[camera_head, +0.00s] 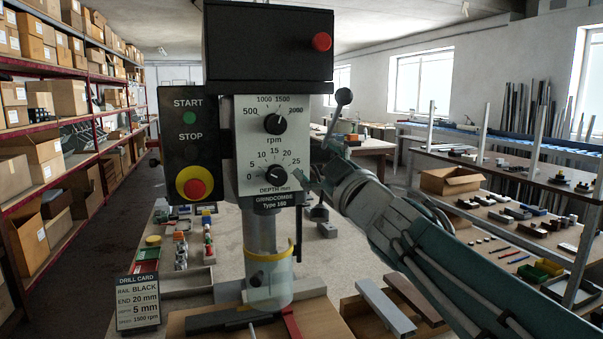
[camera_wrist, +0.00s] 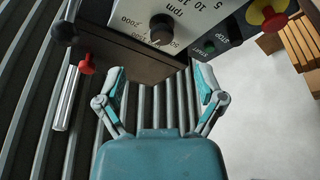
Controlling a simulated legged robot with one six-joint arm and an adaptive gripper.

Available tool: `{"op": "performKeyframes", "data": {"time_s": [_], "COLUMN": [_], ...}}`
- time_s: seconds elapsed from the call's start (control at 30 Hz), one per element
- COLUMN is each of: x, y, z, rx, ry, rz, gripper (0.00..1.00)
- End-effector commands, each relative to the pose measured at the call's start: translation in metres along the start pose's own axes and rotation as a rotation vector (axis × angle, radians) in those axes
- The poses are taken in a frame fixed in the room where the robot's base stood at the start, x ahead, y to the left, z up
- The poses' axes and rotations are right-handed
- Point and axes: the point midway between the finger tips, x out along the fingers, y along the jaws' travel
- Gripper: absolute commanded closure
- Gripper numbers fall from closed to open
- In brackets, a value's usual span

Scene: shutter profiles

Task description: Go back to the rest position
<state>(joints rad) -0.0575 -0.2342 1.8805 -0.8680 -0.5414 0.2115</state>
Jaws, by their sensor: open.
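My gripper (camera_head: 320,165) is at the right side of the drill's control panel (camera_head: 240,185) in the head view, with my arm reaching in from the lower right. In the wrist view my gripper (camera_wrist: 160,85) is open, its two fingers spread with nothing between them. The drill head (camera_wrist: 135,50) is in front of and above the fingers there. The speed knob (camera_head: 275,124) and depth knob (camera_head: 279,172) show on the panel. I cannot tell whether a finger touches the panel's edge.
A lever with a dark ball (camera_head: 343,96) stands just above my gripper. The start/stop box (camera_head: 188,145) is left of the panel. Below are a drill card (camera_head: 138,301), a clear guard (camera_head: 269,275), and dark, red and grey profiles (camera_head: 385,305). Benches stand at right.

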Motion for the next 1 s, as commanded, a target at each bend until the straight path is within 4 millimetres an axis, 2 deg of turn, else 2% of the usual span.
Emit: {"op": "performKeyframes", "data": {"time_s": [0.13, 0.27, 0.37, 0.53, 0.7, 0.8, 0.9, 1.0], "x": [-0.038, -0.087, -0.132, -0.215, -0.294, -0.325, -0.34, -0.344], "y": [0.007, 0.0, -0.017, -0.067, -0.129, -0.157, -0.171, -0.175], "z": [0.038, 0.083, 0.114, 0.155, 0.173, 0.174, 0.173, 0.173], "rx": [0.093, 0.208, 0.305, 0.483, 0.659, 0.733, 0.772, 0.782], "ry": [-0.225, -0.476, -0.669, -0.992, -1.274, -1.38, -1.434, -1.451], "rz": [0.1, 0.167, 0.192, 0.173, 0.087, 0.034, 0.001, -0.01], "gripper": [0.12, 0.12, 0.12, 0.12, 0.12, 0.12, 0.12, 0.12]}}
